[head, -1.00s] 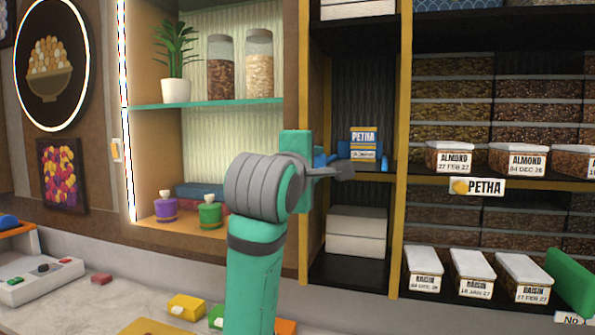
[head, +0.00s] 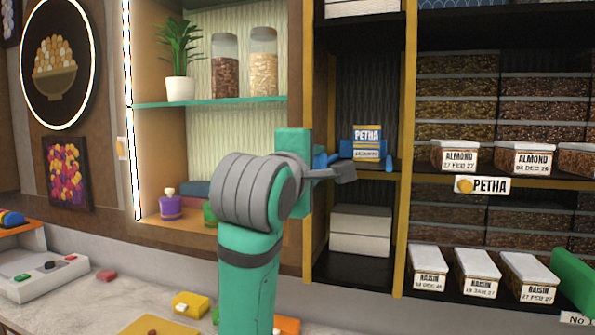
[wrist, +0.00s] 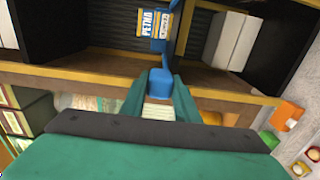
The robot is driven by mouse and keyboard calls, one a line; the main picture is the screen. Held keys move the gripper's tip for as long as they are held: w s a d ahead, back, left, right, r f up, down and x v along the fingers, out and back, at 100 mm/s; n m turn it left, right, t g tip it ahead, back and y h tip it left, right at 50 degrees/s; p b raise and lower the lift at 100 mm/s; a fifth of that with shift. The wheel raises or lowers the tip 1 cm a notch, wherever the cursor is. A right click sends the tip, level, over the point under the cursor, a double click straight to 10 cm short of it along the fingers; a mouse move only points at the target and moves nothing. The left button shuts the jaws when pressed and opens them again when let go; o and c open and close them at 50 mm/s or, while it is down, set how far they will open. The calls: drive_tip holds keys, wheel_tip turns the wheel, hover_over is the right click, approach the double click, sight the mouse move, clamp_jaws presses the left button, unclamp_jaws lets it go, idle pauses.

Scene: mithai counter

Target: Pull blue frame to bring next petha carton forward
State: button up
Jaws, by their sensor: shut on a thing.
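The blue frame (head: 389,160) sits on the middle shelf of the narrow bay, its blue sides showing left and right of the petha carton. My gripper (head: 338,174) is at the shelf's front edge, to the left of the carton. In the wrist view, my gripper's green fingers (wrist: 160,96) are shut on a blue part of the frame (wrist: 160,82). The petha carton (head: 367,143), blue and yellow with a white label, stands upright just behind the shelf edge. It also shows in the wrist view (wrist: 154,22). My wrist hides part of the bay's left side.
White boxes (head: 361,229) are stacked on the shelf below. A yellow post (head: 405,150) separates the bay from shelves of almond (head: 460,157) and raisin boxes (head: 429,271). At left, a lit niche holds jars (head: 225,66) and a plant (head: 180,45). A PETHA tag (head: 482,186) hangs right.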

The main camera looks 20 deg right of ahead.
drive_tip(key=v, duration=0.9)
drive_tip(key=o, duration=2)
drive_tip(key=shift+a, duration=0.1)
idle(0.4)
drive_tip(key=shift+s, duration=0.1)
drive_tip(key=v, duration=0.8)
idle(0.4)
